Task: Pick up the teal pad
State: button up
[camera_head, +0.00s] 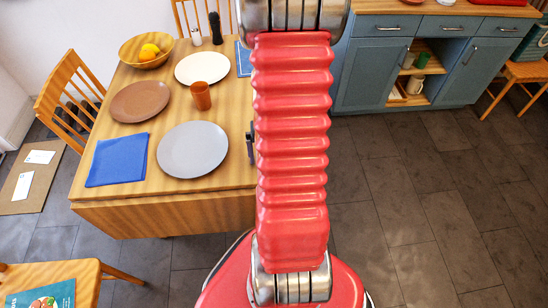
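A teal flat item with pale lettering (45,296) lies on a wooden seat or stool at the bottom left, cut off by the picture edge. Another teal-green item (533,42) rests on a wooden chair at the far right, also cut off. I cannot tell which of these is the teal pad. My red ribbed arm rises through the middle of the view and hides part of the table. My gripper is not in view. A small dark blue-grey piece (250,145) shows at the arm's left edge, too hidden to identify.
Blue cabinets (375,75) stand at the back right. The tiled floor (420,210) on the right is clear.

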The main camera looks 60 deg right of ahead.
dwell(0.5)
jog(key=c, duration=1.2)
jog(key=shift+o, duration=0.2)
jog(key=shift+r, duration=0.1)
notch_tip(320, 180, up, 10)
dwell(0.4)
